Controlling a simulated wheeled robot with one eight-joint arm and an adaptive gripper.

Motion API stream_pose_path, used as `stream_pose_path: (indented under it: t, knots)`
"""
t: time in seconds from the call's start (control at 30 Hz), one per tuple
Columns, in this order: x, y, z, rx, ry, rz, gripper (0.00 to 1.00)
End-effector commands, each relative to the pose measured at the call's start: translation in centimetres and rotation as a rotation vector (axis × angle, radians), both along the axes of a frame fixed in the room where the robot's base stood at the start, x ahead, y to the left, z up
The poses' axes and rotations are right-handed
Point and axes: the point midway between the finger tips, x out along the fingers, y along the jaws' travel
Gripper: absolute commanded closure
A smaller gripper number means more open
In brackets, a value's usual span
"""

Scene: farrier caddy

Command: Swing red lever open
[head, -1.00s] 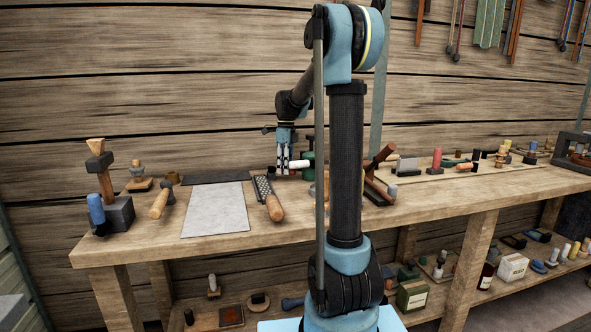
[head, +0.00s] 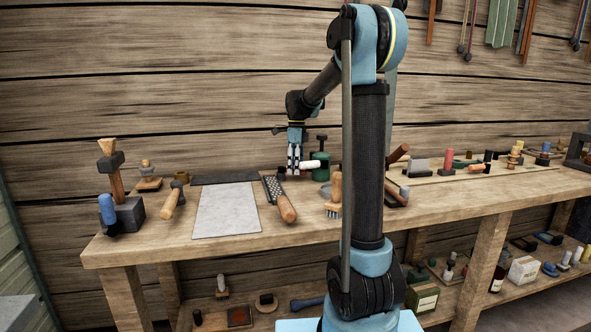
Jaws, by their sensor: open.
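I cannot pick out a red lever for certain. A red upright cylinder (head: 449,161) stands on a dark base towards the right of the bench, well away from my gripper. A red-brown handle (head: 397,153) leans just right of my arm, partly hidden by it. My gripper (head: 293,171) points down over the back of the bench, its fingers apart. Just right of the fingers are a white cylinder (head: 311,165) and a dark green device with a black knob (head: 321,158). Whether the fingers touch the white cylinder I cannot tell.
A rasp (head: 281,200), a brush (head: 335,196) and a grey sheet (head: 228,210) lie on the wooden bench (head: 150,246). A hammer in a dark block (head: 129,214) stands at the left end. Several small items line the right side. A lower shelf holds more.

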Motion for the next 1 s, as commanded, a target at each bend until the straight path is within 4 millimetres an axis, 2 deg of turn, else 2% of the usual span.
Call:
stream_pose_path:
  t: [0.17, 0.27, 0.7, 0.9, 1.0]
  knots:
    - [0.0, 0.0, 0.5, 0.000, 0.001, 0.000, 0.55]
    - [0.1, 0.0, 1.4, 0.000, 0.001, 0.000, 0.55]
    - [1.2, -0.3, 9.0, 0.000, 0.001, 0.000, 0.55]
    - [1.5, -0.4, 11.2, 0.000, 0.001, 0.000, 0.55]
    - [1.5, -0.4, 11.6, 0.000, 0.001, 0.000, 0.55]
